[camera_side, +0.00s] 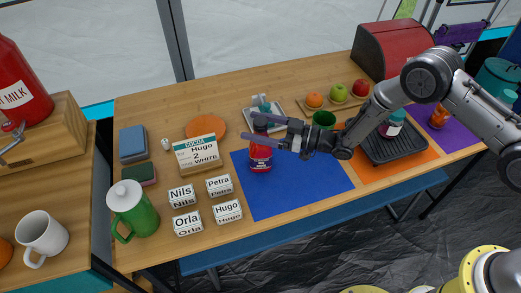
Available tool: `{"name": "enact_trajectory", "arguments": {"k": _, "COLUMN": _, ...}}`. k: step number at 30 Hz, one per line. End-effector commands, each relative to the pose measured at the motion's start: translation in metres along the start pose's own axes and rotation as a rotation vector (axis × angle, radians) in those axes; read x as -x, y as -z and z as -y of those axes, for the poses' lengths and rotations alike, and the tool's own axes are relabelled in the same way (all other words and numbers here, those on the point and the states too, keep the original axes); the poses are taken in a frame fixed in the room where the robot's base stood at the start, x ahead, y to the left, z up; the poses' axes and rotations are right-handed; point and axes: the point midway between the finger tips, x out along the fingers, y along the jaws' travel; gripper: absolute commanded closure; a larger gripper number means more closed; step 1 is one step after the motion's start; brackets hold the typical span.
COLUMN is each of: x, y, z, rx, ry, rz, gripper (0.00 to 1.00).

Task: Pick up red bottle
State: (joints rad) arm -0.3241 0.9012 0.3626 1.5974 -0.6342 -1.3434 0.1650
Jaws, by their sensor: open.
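The red bottle (261,156) stands upright on the left part of the blue mat (315,187). It has a dark top and a pale label band. My gripper (263,130) reaches in from the right with its fingers open and pointing left. In this view the fingers overlap the upper part of the bottle, one near its top and one lower. I cannot tell whether they touch it. Part of the bottle's neck is hidden by the fingers.
Several name blocks (188,224), a cocoa box (199,155) and a green jug (132,210) stand left of the mat. A tray (250,121) and a green cup (324,120) are behind the gripper. A black grill tray (403,147) lies to the right. The mat's front is clear.

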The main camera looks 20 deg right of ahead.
Motion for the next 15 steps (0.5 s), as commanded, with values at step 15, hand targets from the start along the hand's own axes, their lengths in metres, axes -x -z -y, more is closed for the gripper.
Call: {"name": "enact_trajectory", "arguments": {"k": 15, "x": -0.021, "y": 0.0, "z": 0.0, "rx": 0.0, "ry": 0.0, "rz": 0.001, "gripper": 0.29}}
